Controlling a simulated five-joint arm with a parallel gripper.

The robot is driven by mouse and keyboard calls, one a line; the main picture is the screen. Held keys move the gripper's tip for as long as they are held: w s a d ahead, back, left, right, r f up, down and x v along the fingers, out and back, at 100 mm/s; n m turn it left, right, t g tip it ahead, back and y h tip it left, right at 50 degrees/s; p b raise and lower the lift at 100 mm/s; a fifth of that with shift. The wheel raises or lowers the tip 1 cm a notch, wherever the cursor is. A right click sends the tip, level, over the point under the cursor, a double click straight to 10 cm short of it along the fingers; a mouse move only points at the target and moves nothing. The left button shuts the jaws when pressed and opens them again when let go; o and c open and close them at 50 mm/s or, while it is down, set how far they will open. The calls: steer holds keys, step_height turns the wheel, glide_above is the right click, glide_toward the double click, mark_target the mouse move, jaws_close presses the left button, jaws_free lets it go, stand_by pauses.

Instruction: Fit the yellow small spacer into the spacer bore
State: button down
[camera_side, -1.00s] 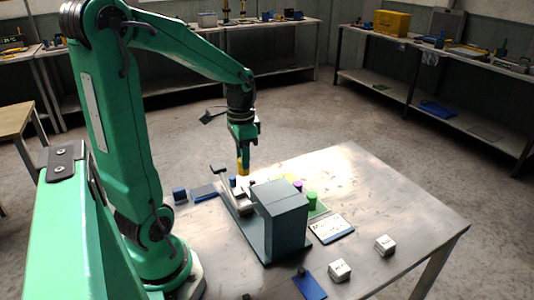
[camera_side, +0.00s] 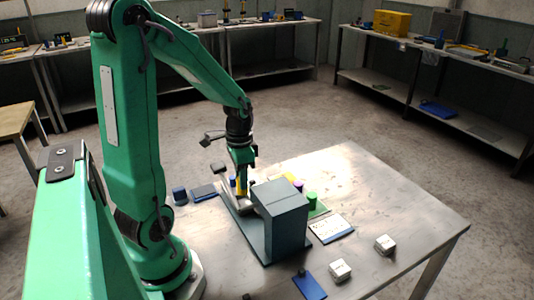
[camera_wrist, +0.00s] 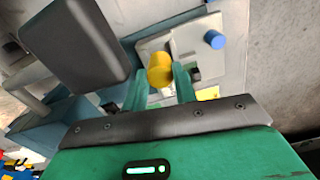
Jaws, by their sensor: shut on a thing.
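The yellow small spacer (camera_side: 241,187) is held upright in my gripper (camera_side: 242,178), low over the grey fixture behind its large block. In the wrist view the round yellow end of the spacer (camera_wrist: 160,70) sits between the two green fingers of my gripper (camera_wrist: 158,82), which are shut on it. Below it is a light grey plate (camera_wrist: 188,40). A blue peg (camera_wrist: 214,39) stands on this plate, apart from the spacer. The spacer bore itself is not visible. I cannot tell whether the spacer's lower end touches the plate or sits in a hole.
The tall dark grey block (camera_side: 282,222) of the fixture stands in front of the work. A green cylinder (camera_side: 311,198) and a purple cylinder (camera_side: 298,186) stand beyond it. The table's right side is mostly clear.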

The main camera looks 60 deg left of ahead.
steer(key=shift+f, duration=1.85)
steer(key=shift+f, duration=0.15)
steer(key=c, duration=1.1)
jaws_free()
step_height(320, 180, up, 12)
steer(key=shift+r, duration=0.2)
steer(key=shift+d, duration=0.1)
